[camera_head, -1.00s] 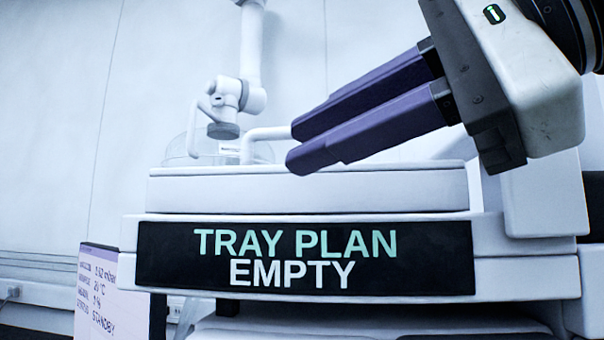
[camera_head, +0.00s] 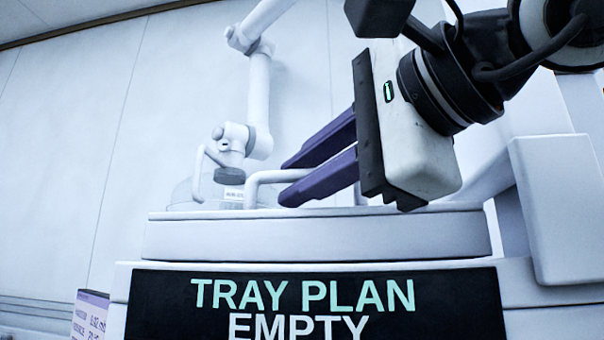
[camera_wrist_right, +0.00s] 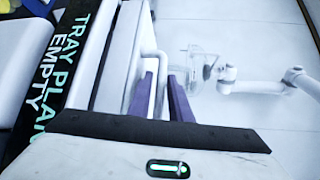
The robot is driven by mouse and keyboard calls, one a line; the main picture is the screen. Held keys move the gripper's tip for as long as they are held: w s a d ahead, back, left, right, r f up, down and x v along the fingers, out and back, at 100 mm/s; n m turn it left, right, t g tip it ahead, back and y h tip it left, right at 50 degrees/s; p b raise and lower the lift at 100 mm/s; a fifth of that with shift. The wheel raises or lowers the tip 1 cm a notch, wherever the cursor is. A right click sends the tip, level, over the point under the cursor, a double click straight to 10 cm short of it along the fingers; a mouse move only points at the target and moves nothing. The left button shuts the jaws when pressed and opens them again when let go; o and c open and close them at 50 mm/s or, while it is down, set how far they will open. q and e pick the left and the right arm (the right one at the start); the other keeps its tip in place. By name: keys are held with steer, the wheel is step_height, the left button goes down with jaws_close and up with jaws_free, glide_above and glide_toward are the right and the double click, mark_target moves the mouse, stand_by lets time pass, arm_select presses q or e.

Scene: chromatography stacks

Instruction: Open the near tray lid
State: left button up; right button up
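The near tray lid (camera_head: 320,238) is a flat white slab above the black "TRAY PLAN EMPTY" panel (camera_head: 315,300), and it looks closed. A white bent bar handle (camera_head: 252,190) rises at its top; the bar also shows in the right wrist view (camera_wrist_right: 153,55). My right gripper (camera_head: 283,182) comes in from the right with two purple fingers apart, one above and one below the bar's end. In the right wrist view the fingers (camera_wrist_right: 161,85) stand on either side of the bar with gaps visible. Contact cannot be told. My left gripper is not in view.
A white jointed arm (camera_head: 259,95) with a grey end stands behind, over a clear round dish (camera_head: 181,194). A white upright block (camera_head: 556,205) stands at the right. A small status card (camera_head: 90,316) is at lower left. The wall behind is bare.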

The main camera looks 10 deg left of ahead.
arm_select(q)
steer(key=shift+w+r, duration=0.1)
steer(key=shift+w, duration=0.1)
arm_select(e)
steer(key=shift+w+a, duration=0.1)
jaws_close()
